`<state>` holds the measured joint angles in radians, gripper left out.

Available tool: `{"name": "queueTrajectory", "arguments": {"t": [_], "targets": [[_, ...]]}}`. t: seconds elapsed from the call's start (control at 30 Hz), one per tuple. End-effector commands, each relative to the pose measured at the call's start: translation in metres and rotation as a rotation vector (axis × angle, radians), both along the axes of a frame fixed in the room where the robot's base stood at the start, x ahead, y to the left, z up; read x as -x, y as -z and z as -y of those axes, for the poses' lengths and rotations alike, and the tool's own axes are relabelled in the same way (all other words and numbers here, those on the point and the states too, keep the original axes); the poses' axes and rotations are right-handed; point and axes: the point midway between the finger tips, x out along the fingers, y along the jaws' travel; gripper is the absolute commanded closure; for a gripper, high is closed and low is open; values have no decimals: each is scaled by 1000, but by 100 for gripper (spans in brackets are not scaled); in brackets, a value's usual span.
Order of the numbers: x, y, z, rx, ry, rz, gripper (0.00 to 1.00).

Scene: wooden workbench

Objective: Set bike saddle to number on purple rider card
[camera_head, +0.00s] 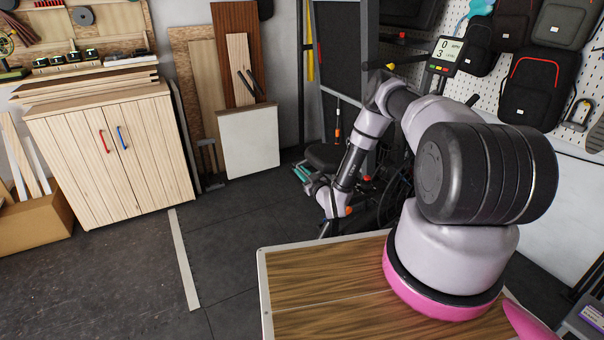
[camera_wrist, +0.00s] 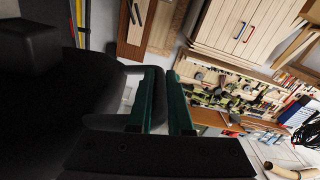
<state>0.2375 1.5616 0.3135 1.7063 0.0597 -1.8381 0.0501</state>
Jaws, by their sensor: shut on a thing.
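The black bike saddle (camera_head: 325,157) is on the bike beyond the bench, partly hidden by my arm. It fills the left of the wrist view as a large dark shape (camera_wrist: 60,105). My gripper (camera_head: 303,172) is at the saddle. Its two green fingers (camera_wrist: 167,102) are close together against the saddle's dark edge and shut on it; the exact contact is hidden. A small screen (camera_head: 446,50) on a stand shows 0 above 3. A white and purple card-like item (camera_head: 593,317) is at the lower right edge; its print is unreadable.
The wooden workbench (camera_head: 325,268) is bare in front of my arm. A wooden cabinet (camera_head: 110,150) and leaning boards (camera_head: 250,140) stand at the left and back. Black bags (camera_head: 540,85) hang on the right wall.

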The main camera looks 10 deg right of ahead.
Motion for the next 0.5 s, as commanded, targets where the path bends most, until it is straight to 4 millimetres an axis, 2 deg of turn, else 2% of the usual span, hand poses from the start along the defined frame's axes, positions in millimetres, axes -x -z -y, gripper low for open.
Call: {"name": "queueTrajectory", "arguments": {"t": [0.2,0.47,0.5], "targets": [[0,-27,1,-1,2,-1,100],[1,-28,0,0,0,-2,100],[1,-28,0,0,0,-2,75]]}}
